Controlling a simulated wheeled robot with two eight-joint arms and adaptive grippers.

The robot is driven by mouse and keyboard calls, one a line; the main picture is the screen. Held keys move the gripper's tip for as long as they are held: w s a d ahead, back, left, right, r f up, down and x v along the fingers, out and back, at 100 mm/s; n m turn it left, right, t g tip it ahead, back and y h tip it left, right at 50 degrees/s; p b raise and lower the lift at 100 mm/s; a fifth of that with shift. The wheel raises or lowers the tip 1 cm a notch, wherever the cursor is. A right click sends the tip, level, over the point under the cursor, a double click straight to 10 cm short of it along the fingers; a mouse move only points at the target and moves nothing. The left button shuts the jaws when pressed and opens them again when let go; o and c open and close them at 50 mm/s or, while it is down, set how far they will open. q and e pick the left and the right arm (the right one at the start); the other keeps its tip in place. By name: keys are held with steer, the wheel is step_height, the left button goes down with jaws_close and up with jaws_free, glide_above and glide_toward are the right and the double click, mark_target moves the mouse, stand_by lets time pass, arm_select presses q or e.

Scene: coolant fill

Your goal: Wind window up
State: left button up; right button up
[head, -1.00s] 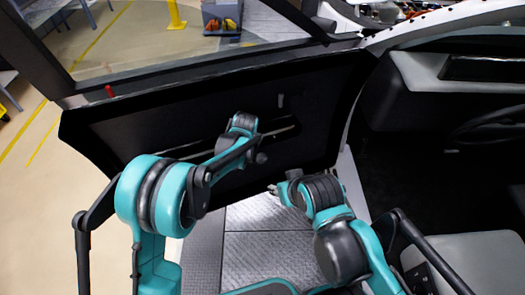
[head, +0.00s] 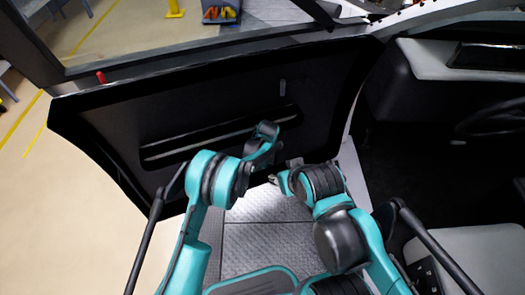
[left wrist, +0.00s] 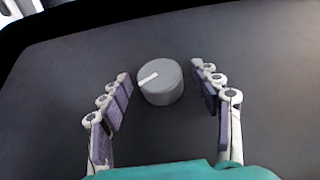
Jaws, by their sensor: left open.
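The door (head: 215,105) is a dark panel with a long recessed slot, below the window frame. A round grey knob (left wrist: 161,84) with a white mark stands on a dark surface in the left wrist view. My left gripper (left wrist: 162,73) is open, with its fingers on either side of the knob and gaps on both sides. In the head view the knob does not show, and my left arm's end (head: 264,140) is in front of the lower right door panel. My right gripper (head: 274,180) is beside it, small and partly hidden. Whether glass fills the window frame is unclear.
A red pin (head: 101,77) stands on the door's top edge, and a small grey tab (head: 282,86) is on the panel. A ribbed metal floor (head: 262,238) lies below my arms. The dark dashboard and a grey seat (head: 475,258) are at the right.

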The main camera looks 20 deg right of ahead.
arm_select(q)
steer(key=c, duration=1.2)
steer(key=shift+o, duration=0.2)
steer(key=shift+h, duration=0.3)
steer(key=h, duration=0.2)
steer(key=n+h, duration=0.1)
steer(key=h, duration=0.1)
steer(key=shift+a+f+t, duration=0.15)
steer(key=shift+a+t, duration=0.15)
steer(key=shift+a, duration=0.1)
steer(key=h, duration=0.3)
steer(key=n+t+h, duration=0.1)
steer(key=h, duration=0.2)
steer(key=shift+a+f+n, duration=0.1)
steer(key=shift+f+n, duration=0.1)
steer(key=shift+n, duration=0.1)
steer(key=shift+t, duration=0.3)
steer(key=o, duration=1.2)
steer(key=shift+c, duration=0.2)
